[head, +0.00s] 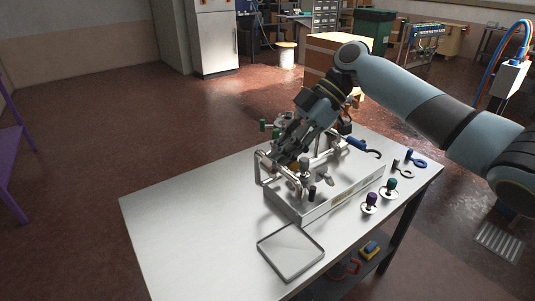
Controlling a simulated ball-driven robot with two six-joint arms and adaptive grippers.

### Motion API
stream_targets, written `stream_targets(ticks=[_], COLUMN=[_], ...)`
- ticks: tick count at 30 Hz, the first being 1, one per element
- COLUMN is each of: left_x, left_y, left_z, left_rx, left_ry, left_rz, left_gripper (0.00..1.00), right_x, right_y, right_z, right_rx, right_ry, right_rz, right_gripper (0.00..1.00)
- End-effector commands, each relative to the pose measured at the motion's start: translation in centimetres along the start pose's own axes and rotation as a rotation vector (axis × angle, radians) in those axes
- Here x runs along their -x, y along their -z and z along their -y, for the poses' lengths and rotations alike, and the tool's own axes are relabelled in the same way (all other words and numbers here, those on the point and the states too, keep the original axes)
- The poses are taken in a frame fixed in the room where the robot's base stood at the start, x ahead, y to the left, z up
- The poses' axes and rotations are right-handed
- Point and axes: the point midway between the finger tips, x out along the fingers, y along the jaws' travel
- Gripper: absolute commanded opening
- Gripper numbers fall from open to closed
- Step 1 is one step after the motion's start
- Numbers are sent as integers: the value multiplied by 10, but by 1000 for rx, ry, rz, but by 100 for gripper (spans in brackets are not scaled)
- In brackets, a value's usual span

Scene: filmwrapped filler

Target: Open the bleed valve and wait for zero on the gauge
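A steel pipe assembly (262,168) stands in a shallow grey tray (322,205) on the table. A small dark knob (312,192) stands at the front. I cannot tell which part is the bleed valve, and no gauge face can be made out. My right gripper (284,150) reaches down over the pipework, close to the upper pipes. Its fingertips blend with the fittings, so its opening and any contact are unclear. My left gripper is not in view.
An empty shallow tray (291,275) lies at the table's front edge. The left part of the table (190,211) is clear. A cardboard box (330,50) stands behind.

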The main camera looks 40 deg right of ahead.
Motion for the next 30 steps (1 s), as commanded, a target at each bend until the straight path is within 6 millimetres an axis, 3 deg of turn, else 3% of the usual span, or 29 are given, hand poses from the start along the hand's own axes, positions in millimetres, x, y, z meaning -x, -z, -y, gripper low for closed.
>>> stream_targets(ticks=[10,30], left_x=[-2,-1], left_y=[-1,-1], left_z=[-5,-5], left_rx=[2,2], left_ry=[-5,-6], left_rz=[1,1], left_gripper=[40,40], right_x=[9,10], right_y=[-13,-11], right_z=[4,4], right_rx=[-13,-14], right_ry=[-6,-9], right_rz=[6,2], right_gripper=[0,0])
